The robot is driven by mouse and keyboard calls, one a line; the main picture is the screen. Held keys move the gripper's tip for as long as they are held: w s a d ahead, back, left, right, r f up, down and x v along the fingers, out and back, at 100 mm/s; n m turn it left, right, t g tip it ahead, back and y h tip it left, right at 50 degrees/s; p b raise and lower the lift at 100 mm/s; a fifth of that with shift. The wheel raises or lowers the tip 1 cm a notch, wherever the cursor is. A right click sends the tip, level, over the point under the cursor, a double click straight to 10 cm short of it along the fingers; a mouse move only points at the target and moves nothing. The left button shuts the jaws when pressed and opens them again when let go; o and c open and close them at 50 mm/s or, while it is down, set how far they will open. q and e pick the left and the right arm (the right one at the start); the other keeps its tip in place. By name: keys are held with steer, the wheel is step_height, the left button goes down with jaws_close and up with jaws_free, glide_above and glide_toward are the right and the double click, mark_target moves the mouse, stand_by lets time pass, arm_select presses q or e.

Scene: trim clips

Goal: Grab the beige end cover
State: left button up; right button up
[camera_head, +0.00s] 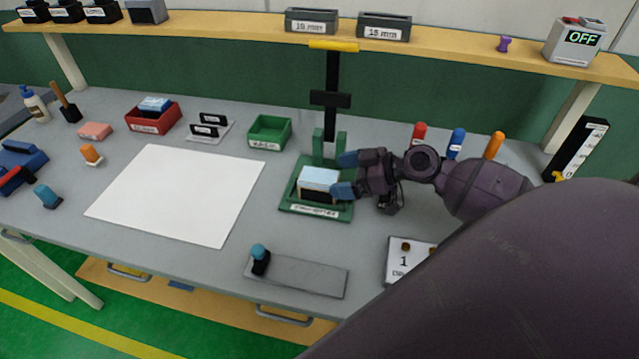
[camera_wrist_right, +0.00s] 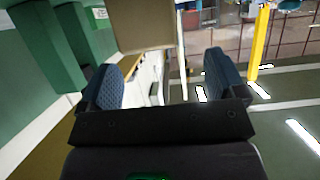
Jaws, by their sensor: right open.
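A block with a pale blue-white top and a beige side (camera_head: 318,196) sits in the green fixture (camera_head: 291,200) on the table. In the right wrist view a flat beige face (camera_wrist_right: 140,22) shows at the top, beyond the fingertips; I take it for the beige end cover. My right gripper (camera_head: 345,174) is open at the right end of the block, with one blue fingertip behind and one in front. In the wrist view the gap between the fingertips (camera_wrist_right: 163,75) is empty. Whether a finger touches the block I cannot tell. My left gripper is not in view.
Green uprights (camera_head: 330,145) stand behind the block, close to the gripper. A green bin (camera_head: 270,132), a red bin (camera_head: 152,118) and a white sheet (camera_head: 180,192) lie left. Red, blue and orange handles (camera_head: 456,140) stand behind my right arm. A grey plate (camera_head: 300,277) lies in front.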

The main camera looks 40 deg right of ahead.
mark_target(322, 177)
steer(key=shift+w+a+f, duration=0.1)
steer(key=shift+w+a, duration=0.15)
steer(key=shift+w, duration=0.2)
steer(key=p+x, duration=0.1)
steer(key=x, duration=0.2)
steer(key=shift+w+d+f, duration=0.1)
steer(key=shift+w, duration=0.2)
steer(key=shift+w+a+f, duration=0.3)
steer(key=shift+f, duration=0.05)
steer(key=shift+c, duration=0.3)
